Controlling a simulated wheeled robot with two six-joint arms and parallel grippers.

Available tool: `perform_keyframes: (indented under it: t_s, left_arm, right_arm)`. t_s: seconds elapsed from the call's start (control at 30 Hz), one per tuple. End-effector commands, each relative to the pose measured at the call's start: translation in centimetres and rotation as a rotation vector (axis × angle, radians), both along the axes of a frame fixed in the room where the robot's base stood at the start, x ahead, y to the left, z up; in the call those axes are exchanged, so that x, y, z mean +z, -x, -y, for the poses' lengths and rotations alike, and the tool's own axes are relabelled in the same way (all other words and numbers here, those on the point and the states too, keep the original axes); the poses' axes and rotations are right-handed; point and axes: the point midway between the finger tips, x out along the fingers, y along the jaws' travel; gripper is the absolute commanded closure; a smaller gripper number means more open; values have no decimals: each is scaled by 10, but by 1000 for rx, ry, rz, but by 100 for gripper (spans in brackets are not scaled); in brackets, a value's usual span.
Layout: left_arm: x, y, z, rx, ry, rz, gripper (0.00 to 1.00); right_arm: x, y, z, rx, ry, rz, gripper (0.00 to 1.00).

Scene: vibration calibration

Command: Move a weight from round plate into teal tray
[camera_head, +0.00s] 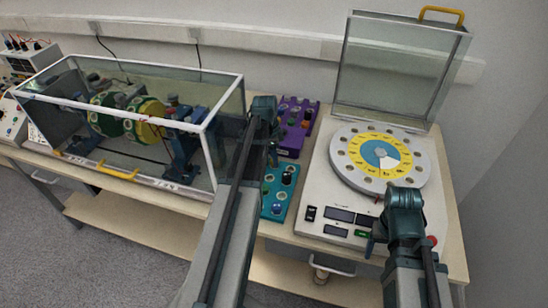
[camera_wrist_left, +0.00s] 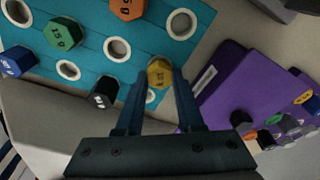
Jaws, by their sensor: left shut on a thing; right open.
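The teal tray (camera_head: 272,187) lies on the bench in front of the purple tray. In the left wrist view the teal tray (camera_wrist_left: 92,57) has several white-rimmed holes, some empty. Orange (camera_wrist_left: 127,8), green (camera_wrist_left: 63,33), blue (camera_wrist_left: 17,62) and black (camera_wrist_left: 103,92) weights sit on it. My left gripper (camera_head: 271,158) is shut on a yellow hexagonal weight (camera_wrist_left: 160,72), which shows between its fingertips over the tray's edge, near a white-rimmed hole. I cannot tell its height. The round plate (camera_head: 344,171) is on the white machine. My right gripper (camera_head: 385,238) is open in front of the plate.
The purple tray (camera_head: 292,140) with several weights lies behind the teal tray. A clear case (camera_head: 120,155) with a green and yellow rotor stands at the left. The white machine (camera_head: 322,190) has its clear lid (camera_head: 390,75) raised behind the plate.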

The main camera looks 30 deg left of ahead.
Motion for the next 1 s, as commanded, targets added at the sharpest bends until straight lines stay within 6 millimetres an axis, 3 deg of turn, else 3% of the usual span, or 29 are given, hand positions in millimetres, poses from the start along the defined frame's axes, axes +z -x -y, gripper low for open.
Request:
perform_keyframes:
  t_s: [0.8, 0.83, 1.0]
  left_arm:
    - [-12, 0, 0, 0, 0, 0, 100]
    - [-11, 0, 0, 0, 0, 0, 62]
    - [-11, 0, 0, 0, 0, 0, 31]
  right_arm:
    - [-12, 0, 0, 0, 0, 0, 28]
    - [-11, 0, 0, 0, 0, 0, 28]
    - [-11, 0, 0, 0, 0, 0, 28]
